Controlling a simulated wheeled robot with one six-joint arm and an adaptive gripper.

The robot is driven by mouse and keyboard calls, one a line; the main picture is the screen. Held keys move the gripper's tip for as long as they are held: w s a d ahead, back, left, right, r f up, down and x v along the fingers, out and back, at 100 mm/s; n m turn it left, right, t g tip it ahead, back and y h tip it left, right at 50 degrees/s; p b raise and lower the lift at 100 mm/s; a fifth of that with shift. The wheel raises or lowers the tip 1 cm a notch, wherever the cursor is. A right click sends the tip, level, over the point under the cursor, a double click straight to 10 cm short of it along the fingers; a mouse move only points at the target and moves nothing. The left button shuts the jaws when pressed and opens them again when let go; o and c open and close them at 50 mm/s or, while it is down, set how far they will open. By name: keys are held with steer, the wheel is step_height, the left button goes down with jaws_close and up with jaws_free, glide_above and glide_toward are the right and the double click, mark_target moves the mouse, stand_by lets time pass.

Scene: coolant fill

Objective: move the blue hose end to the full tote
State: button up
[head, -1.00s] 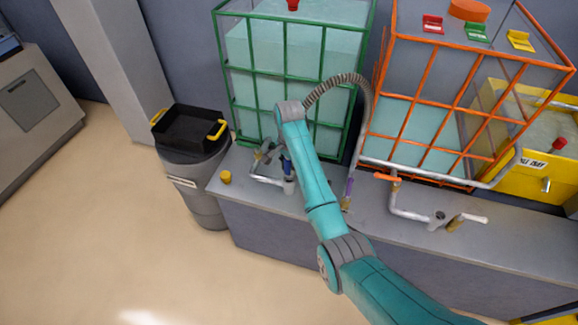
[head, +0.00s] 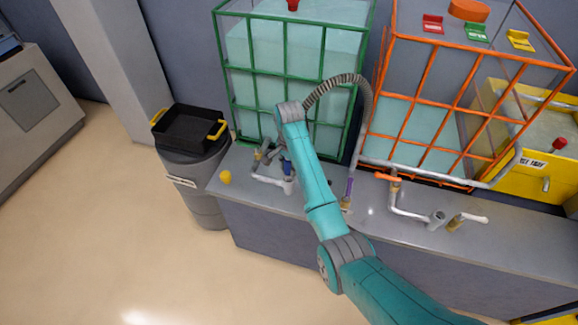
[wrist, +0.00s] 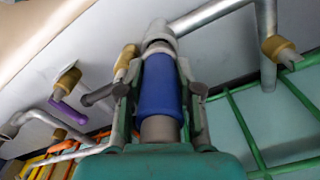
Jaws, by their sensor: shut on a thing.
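My gripper (wrist: 160,72) is shut on the blue hose end (wrist: 161,90), which lies between its two fingers. The blue hose end also shows in the head view (head: 287,166), partly hidden by my arm. Its far end lines up with a pale grey pipe fitting (wrist: 158,36) and seems to meet it; I cannot tell how far it is seated. In the head view that upright fitting (head: 289,187) stands on the bench in front of the green-caged tote (head: 285,60), whose pale liquid reaches near the top.
The orange-caged tote (head: 415,130), partly filled, stands to the right with its own pipe and orange-handled valve (head: 388,178). A yellow cap (head: 225,177) sits at the bench's left end, beside a grey bin (head: 197,185) under a black tray.

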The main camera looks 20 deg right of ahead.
steer(key=shift+f, duration=1.15)
steer(key=o, duration=1)
step_height(320, 180, up, 7)
steer(key=shift+r, duration=0.2)
steer(key=shift+c, duration=0.3)
